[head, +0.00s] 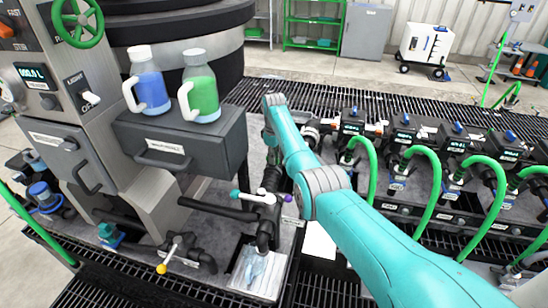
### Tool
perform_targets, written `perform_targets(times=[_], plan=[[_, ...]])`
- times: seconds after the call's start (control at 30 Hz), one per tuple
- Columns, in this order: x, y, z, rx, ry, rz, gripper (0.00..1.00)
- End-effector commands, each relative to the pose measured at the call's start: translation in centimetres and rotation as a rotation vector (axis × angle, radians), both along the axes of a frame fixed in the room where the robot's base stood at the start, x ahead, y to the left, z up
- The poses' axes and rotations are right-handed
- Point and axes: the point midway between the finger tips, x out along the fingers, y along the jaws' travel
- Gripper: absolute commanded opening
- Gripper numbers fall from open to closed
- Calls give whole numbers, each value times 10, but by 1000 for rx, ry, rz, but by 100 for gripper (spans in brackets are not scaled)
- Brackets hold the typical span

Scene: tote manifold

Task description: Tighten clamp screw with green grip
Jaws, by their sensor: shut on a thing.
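The clamp screw's green grip (234,194) is a small teal-green tip on a pale bar, at lower centre in the head view. The bar runs right to a dark pipe fitting (266,226), where a purple tip (287,198) also shows. My teal arm crosses from the lower right to upper centre and bends down there. My gripper (273,181) is a dark shape, partly hidden behind the arm, just above the bar. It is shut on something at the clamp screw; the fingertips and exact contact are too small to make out.
A grey cabinet (180,139) at left carries blue and green jugs (201,92). A yellow-tipped valve handle (162,268) is at lower left. Green hoses (424,180) and dark valve blocks (402,135) line the right. A shallow metal tray (238,280) lies below the fitting.

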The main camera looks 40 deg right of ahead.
Motion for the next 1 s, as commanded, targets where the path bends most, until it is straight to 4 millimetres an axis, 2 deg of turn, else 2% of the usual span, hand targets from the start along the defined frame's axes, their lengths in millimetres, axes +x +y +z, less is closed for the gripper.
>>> perform_targets(times=[1.0], plan=[[1, 5, 0, -1, -1, -927, 0]])
